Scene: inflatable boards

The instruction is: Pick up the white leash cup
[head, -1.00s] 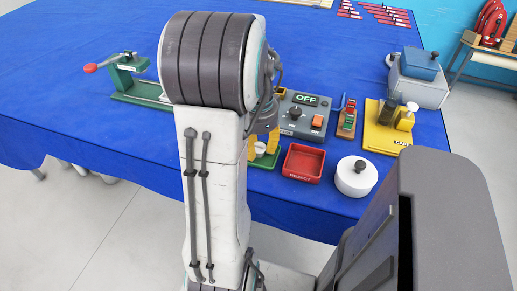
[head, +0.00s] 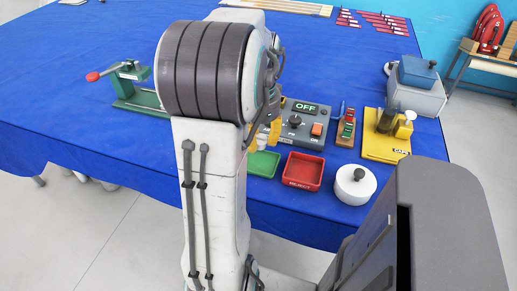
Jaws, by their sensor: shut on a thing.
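My gripper (head: 265,138) shows only in part behind my arm, as yellow fingers above the back of the green tray (head: 263,163). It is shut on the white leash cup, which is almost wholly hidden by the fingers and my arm. The visible part of the green tray is empty.
A red reject tray (head: 302,171) and a white round pot with a black knob (head: 355,184) stand to the right near the table's front edge. Behind are a grey control box (head: 305,125) and a yellow cap stand (head: 386,145). A green clamp fixture (head: 133,88) is at left.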

